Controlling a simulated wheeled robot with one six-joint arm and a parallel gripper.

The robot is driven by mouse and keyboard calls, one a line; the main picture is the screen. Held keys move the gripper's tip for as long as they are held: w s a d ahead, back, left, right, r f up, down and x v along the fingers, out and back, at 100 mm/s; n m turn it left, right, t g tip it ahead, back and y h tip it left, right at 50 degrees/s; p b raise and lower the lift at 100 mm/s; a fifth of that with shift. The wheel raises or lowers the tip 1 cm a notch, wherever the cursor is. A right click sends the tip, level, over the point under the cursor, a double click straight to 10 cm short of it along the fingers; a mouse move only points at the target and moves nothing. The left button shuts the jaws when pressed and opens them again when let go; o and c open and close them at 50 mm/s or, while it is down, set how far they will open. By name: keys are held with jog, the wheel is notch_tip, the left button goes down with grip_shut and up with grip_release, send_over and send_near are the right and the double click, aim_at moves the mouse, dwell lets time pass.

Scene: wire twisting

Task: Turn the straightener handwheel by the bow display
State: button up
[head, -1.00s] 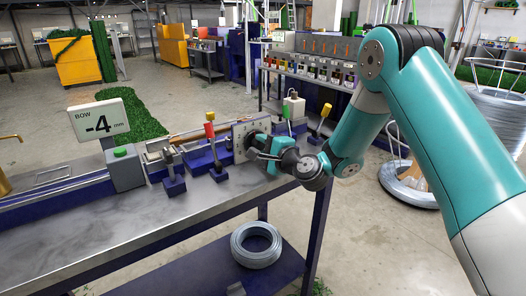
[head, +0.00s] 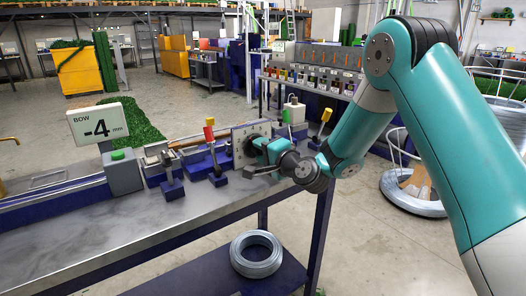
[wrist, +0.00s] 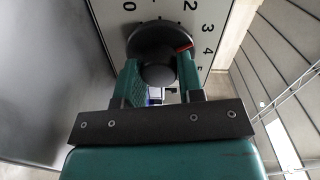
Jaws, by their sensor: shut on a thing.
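The dark round handwheel (wrist: 150,33) sits on a pale dial plate (wrist: 199,14) with black numbers in the wrist view. A red mark (wrist: 184,47) on its rim lies on the side of the 3 and 4. My gripper (wrist: 158,60) is shut on the handwheel's knob, one teal finger on each side. In the head view my gripper (head: 264,150) is at the plate (head: 238,136), hiding most of the wheel. The bow display (head: 98,122) reads -4 mm and stands at left on a grey box with a green button (head: 118,155).
Two levers, one with a red and yellow grip (head: 209,133) and one with a yellow grip (head: 326,112), stand near the plate. The metal bench top (head: 150,226) is clear in front. A wire coil (head: 256,254) lies on the lower shelf.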

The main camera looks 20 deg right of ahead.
jog(key=shift+a, duration=0.15)
jog(key=o, duration=0.9)
jog(key=shift+o, duration=0.2)
jog(key=shift+s+d+b, duration=0.2)
jog(key=shift+b, duration=0.1)
jog(key=b+v, duration=1.4)
jog(key=v, duration=0.3)
jog(key=shift+a, duration=0.1)
